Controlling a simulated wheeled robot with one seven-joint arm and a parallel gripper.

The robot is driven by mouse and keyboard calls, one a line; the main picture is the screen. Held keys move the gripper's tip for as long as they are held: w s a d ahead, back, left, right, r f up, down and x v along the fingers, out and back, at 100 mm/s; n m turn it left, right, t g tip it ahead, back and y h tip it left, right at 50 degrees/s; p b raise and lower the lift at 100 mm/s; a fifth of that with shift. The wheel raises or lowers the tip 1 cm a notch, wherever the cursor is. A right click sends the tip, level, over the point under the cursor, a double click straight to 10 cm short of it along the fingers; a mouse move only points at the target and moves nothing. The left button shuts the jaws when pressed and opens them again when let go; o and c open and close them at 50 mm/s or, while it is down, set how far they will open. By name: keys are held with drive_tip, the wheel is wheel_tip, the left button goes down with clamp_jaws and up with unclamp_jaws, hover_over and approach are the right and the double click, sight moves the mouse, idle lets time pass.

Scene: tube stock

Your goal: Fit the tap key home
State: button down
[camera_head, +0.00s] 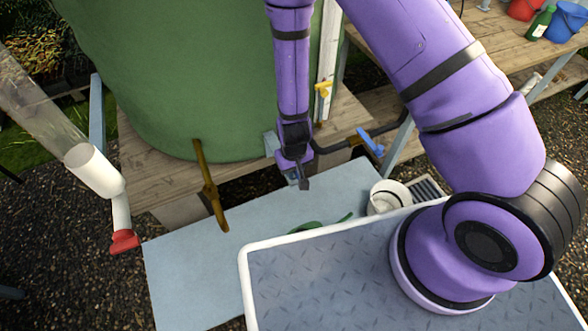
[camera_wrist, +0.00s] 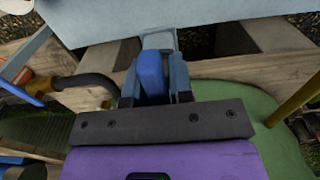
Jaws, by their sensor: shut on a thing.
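My gripper (camera_head: 302,182) points down in front of the green barrel (camera_head: 180,75), above the far edge of a pale grey-blue board. In the wrist view its two fingers (camera_wrist: 153,88) are closed on a blue piece (camera_wrist: 151,73), which seems to be the tap key. A pale grey part (camera_wrist: 159,40) shows just beyond it; I cannot tell whether it belongs to the key. In the head view the held piece is too small and dark to make out. A dark pipe with a blue lever (camera_head: 370,143) lies right of my gripper. No seat for the key shows clearly.
A brass-coloured bar (camera_head: 210,185) stands left of my gripper. A clear tube with a red end (camera_head: 124,241) is at the far left. The pale board (camera_head: 190,270) holds a white pot (camera_head: 388,196) and a green item (camera_head: 315,226); its left part is clear.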

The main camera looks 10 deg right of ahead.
idle(0.4)
drive_tip(key=c, duration=0.9)
unclamp_jaws()
drive_tip(key=shift+a, duration=0.1)
wheel_tip(320, 180, up, 11)
drive_tip(key=shift+f, duration=0.15)
idle(0.3)
